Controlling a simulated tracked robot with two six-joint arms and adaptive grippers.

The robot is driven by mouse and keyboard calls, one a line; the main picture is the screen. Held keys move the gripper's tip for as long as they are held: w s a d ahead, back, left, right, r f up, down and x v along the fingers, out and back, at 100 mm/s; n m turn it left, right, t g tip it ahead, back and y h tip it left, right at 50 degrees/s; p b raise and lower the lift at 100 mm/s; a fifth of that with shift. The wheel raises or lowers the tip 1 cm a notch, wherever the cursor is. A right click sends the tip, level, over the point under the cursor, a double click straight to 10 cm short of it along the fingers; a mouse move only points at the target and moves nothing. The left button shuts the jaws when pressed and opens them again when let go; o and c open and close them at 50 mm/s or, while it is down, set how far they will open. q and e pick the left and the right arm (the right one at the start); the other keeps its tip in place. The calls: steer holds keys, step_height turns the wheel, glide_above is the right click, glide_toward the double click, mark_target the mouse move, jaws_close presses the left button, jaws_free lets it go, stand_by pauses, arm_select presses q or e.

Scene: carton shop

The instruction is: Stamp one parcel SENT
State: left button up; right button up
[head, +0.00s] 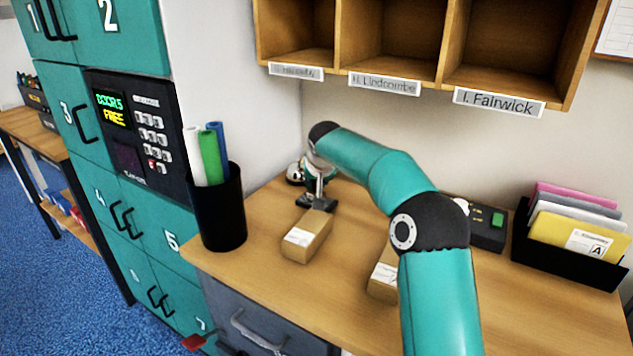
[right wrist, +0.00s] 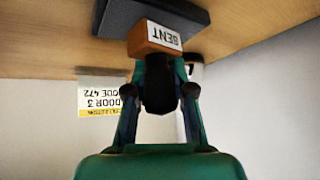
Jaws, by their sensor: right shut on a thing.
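My right gripper (head: 316,190) is low over the back of the desk, pointing down. In the right wrist view, its fingers (right wrist: 160,95) are shut on the stamp (right wrist: 163,38), a brown block with a white SENT label. A flat dark pad (right wrist: 115,15) lies at the stamp's far end; whether they touch is unclear. One brown parcel (head: 306,236) with a white label lies just in front of the right gripper. A second labelled parcel (head: 382,274) lies to its right, partly hidden by my right arm. My left gripper is out of view.
A black cup (head: 218,215) with rolled tubes stands at the desk's left edge, beside teal numbered lockers. Wooden pigeonholes (head: 392,50) hang above. A black file tray (head: 570,262) and a dark device with a green button (head: 487,228) stand right. A door-code note (right wrist: 98,98) shows behind the gripper.

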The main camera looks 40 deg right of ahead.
steer(key=shift+r+p, duration=2.95)
steer(key=shift+r, duration=0.55)
steer(key=shift+f, duration=0.1)
